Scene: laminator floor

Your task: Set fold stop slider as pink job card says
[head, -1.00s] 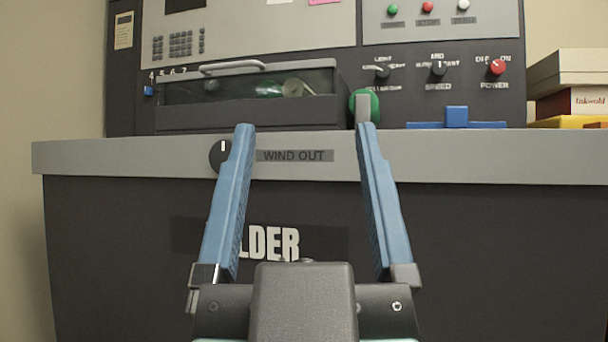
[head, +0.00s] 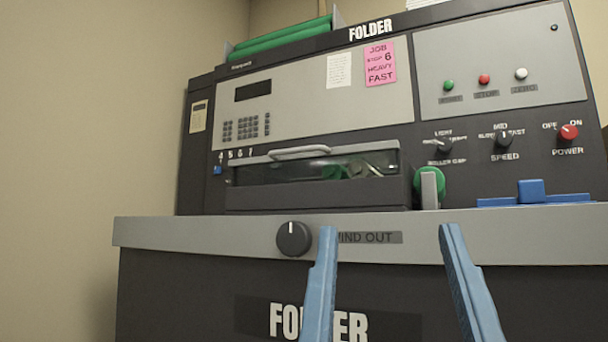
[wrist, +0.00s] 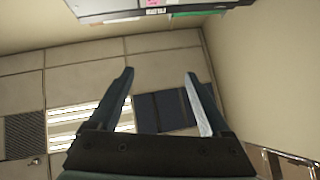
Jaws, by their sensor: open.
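The pink job card (head: 380,64) is on the folder's upper panel in the head view; it reads "JOB STOP 6 HEAVY FAST". The fold stop slider (head: 217,170) is a small blue knob at the left of the machine, by the left end of a number scale (head: 236,154) marked about 4 to 7; it sits near the 4. My gripper (head: 389,229) is open and empty in front of the machine's lower ledge, right of and below the slider. In the wrist view my gripper (wrist: 159,73) also shows open, with nothing between the fingers.
A clear-lidded tray with a handle (head: 300,153) juts out right of the slider. A black wind-out knob (head: 293,238) is on the front ledge (head: 190,232). A green wheel (head: 430,182), blue block (head: 531,190) and dials stand to the right. The left side is bare wall.

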